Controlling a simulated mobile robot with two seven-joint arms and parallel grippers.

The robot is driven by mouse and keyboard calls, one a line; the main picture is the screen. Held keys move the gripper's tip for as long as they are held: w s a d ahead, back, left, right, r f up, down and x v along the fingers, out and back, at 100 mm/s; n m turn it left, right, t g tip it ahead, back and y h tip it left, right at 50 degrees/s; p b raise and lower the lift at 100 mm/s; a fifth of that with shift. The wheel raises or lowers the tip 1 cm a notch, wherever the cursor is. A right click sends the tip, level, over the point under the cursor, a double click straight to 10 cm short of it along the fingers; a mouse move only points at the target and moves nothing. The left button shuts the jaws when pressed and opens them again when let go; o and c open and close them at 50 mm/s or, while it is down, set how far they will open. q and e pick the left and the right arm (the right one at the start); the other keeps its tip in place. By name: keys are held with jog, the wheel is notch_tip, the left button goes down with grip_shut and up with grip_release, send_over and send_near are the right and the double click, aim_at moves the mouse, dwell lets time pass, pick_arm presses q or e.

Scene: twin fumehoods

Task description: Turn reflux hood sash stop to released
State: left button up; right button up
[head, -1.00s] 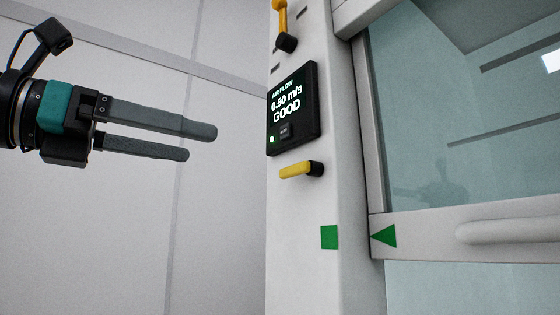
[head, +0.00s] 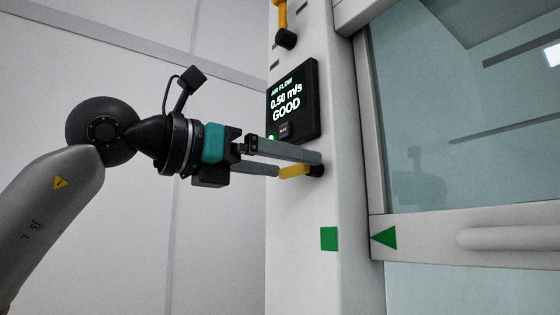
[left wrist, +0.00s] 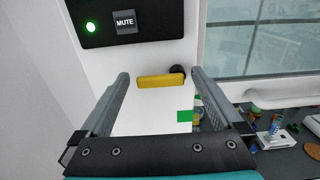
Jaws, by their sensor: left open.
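The sash stop is a yellow lever (head: 294,171) on a black pivot (head: 318,170), on the hood's white post below the air flow display. It lies about level, its free end pointing left of the pivot. My left gripper (head: 300,164) is at the lever, partly covering it in the head view. In the left wrist view the yellow lever (left wrist: 161,81) lies between and just beyond the two open fingers (left wrist: 160,76), with the black pivot near the right finger. I cannot tell whether a finger touches it. My right gripper is out of view.
The display (head: 292,101) reads 0.50 m/s GOOD, close above my fingers. A second yellow handle (head: 281,16) is higher on the post. A green square (head: 329,238) faces a green arrow (head: 384,237) on the sash frame. The glass sash (head: 460,110) stands to the right.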

pick_arm(q)
jog(key=shift+c, duration=0.2)
jog(key=c, duration=1.2)
jog(key=shift+m, duration=0.3)
jog(key=m+p, duration=0.1)
jog(key=m, duration=0.4)
jog(key=s+d+r+m+p, duration=0.1)
jog(key=m, duration=0.5)
jog(key=s+m+p, duration=0.1)
jog(key=m, duration=0.5)
jog(key=shift+s+d+r+p, duration=0.25)
jog(key=shift+d+r+p, duration=0.05)
jog(key=shift+d+p, duration=0.1)
jog(key=shift+m, duration=0.3)
